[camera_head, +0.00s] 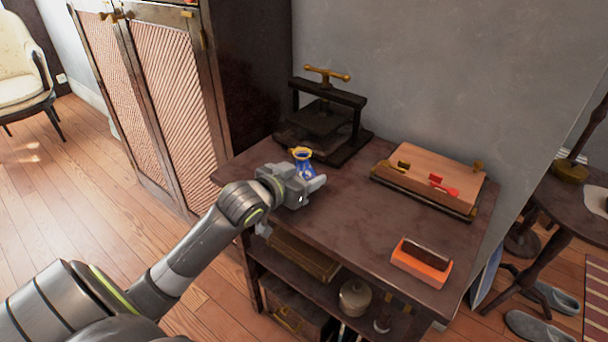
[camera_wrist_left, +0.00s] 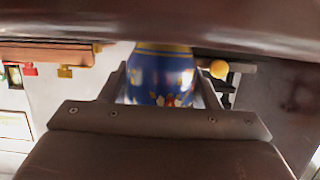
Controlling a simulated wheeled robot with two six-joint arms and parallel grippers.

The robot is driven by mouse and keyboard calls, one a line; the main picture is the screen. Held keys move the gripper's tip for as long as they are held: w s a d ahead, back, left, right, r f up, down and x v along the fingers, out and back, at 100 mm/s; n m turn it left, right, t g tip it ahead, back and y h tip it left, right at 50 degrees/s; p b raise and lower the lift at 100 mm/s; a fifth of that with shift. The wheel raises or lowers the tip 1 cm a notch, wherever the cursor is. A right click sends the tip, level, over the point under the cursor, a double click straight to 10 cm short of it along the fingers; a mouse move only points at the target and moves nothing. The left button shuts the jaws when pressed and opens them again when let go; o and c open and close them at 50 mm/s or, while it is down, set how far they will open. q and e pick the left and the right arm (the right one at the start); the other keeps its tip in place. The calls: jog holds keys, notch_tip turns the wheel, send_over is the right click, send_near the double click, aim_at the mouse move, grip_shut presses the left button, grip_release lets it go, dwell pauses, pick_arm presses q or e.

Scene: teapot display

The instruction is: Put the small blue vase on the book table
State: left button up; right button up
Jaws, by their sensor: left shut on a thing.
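The small blue vase (camera_head: 305,170) has a yellow rim and shows just beyond my left gripper (camera_head: 304,184) in the head view. My left gripper is shut on the vase, over the left part of the dark wooden table (camera_head: 365,229). In the left wrist view the vase (camera_wrist_left: 162,78), blue with a painted pattern, sits between the fingers. The gripper hides the vase's lower part in the head view, so I cannot tell if it touches the tabletop. My right gripper is not in view.
A book press (camera_head: 322,118) stands at the table's back left, close behind the vase. A wooden board with brass clamps (camera_head: 430,181) lies at the back right. An orange box (camera_head: 421,262) sits at the front right. The tabletop's middle is clear. A cabinet (camera_head: 165,85) stands left.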

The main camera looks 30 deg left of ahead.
pick_arm(q)
jog(key=o, duration=1.1)
jog(key=shift+s+r, duration=0.15)
jog(key=p+v, duration=0.3)
jog(key=v, duration=0.7)
jog(key=shift+s+r, duration=0.1)
jog(key=shift+s, duration=0.1)
jog(key=shift+s+r, duration=0.15)
jog(key=shift+s, duration=0.55)
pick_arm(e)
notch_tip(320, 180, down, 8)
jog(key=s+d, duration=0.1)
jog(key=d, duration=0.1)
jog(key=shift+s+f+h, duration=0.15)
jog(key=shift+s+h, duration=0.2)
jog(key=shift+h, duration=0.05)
